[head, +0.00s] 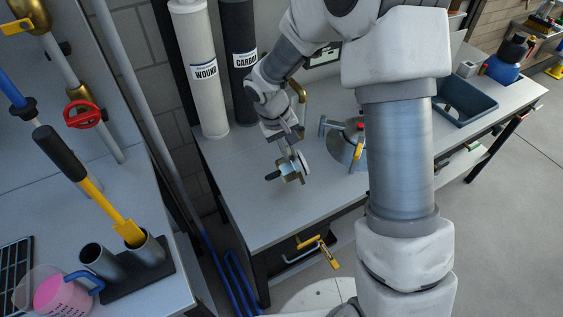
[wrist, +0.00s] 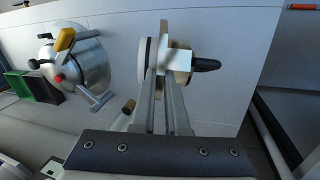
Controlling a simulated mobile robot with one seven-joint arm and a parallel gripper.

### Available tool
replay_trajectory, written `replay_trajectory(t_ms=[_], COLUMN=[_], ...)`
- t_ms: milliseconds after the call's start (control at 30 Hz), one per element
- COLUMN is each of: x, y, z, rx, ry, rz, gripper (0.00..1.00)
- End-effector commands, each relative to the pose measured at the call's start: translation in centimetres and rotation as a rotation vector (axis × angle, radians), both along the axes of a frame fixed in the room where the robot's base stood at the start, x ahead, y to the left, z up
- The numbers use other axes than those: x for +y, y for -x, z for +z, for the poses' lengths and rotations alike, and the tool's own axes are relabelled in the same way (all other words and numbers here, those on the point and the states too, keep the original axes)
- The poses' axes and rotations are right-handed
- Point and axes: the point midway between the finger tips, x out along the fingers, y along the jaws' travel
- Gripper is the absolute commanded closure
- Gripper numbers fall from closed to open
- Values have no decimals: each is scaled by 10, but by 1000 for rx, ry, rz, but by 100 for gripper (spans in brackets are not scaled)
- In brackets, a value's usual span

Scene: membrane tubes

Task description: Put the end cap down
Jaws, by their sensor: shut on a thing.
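My gripper (head: 288,152) is over the grey bench and shut on the end cap (head: 291,169). In the wrist view my two fingers (wrist: 168,78) reach up from below and close on the end cap (wrist: 165,28). The cap has a pale tan plate, a white and dark disc on its left side, and a black knob sticking out to the right. The fingers hide part of it. The disc stands on edge rather than flat. I cannot tell whether the cap touches the bench.
A round steel vessel (head: 342,149) with side handles stands right of the gripper; it also shows in the wrist view (wrist: 84,62). White (head: 201,75) and black (head: 238,50) filter cartridges stand at the back. A dark blue tray (head: 466,103) lies farther right.

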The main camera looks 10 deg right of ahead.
Motion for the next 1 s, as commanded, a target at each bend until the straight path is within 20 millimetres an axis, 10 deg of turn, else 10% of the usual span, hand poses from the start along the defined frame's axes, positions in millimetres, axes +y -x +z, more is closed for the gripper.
replay_trajectory(t_ms=[900,1000], x=[17,17], y=[-8,-7], z=[-55,-54], rx=[-2,-1], ry=[0,1], rz=[0,-1], gripper=[100,74])
